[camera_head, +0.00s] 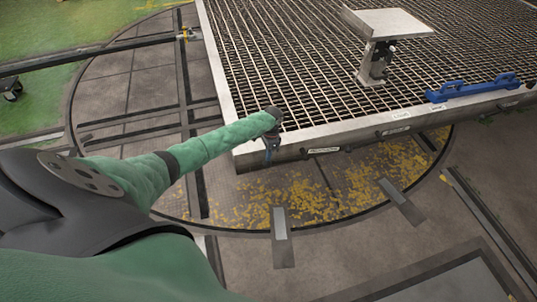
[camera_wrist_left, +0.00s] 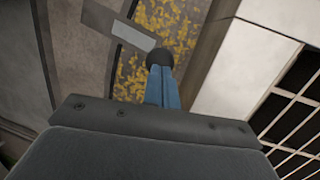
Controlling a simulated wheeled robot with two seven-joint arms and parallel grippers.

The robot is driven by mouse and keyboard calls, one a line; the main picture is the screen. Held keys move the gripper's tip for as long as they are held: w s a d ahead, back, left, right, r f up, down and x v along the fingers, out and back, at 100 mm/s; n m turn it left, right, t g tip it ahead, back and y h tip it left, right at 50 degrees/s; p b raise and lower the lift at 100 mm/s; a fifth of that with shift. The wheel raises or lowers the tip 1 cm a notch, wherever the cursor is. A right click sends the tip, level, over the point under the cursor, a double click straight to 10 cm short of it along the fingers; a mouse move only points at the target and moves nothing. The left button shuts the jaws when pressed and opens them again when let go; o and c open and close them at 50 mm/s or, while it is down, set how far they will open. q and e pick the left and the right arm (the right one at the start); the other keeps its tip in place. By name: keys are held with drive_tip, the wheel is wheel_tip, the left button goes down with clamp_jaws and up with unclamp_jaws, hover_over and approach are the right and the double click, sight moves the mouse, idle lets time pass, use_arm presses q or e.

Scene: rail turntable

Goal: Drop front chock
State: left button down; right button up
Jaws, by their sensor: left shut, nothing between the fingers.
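My left gripper (camera_head: 270,156) points down at the near-left corner of the grated deck (camera_head: 246,150), just outside its metal edge. In the left wrist view its blue fingers (camera_wrist_left: 163,88) are together, with a dark rounded piece (camera_wrist_left: 160,58) at their far end; I cannot tell whether that piece is the fingertips or something beyond them. No chock can be made out for certain. A blue bar-shaped piece (camera_head: 474,88) lies along the deck's near edge at the right, well apart from the gripper. My right gripper is not in view.
A metal pedestal with a flat top (camera_head: 389,22) stands on the deck. Below the deck edge is a round floor plate with worn yellow paint (camera_head: 330,190) and short metal strips (camera_head: 281,225). Dark rails (camera_head: 185,110) cross the floor at left.

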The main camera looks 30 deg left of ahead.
sight(266, 162)
use_arm(q)
drive_tip(key=f, duration=0.1)
drive_tip(key=f+t, duration=0.1)
drive_tip(key=f+h, duration=0.1)
drive_tip(key=shift+s+a, duration=0.3)
drive_tip(key=shift+s, duration=0.1)
drive_tip(key=shift+f+t+h, duration=0.3)
drive_tip(key=shift+f+t, duration=0.2)
drive_tip(key=shift+f, duration=0.05)
drive_tip(key=shift+s+f, duration=0.1)
drive_tip(key=shift+p, duration=0.3)
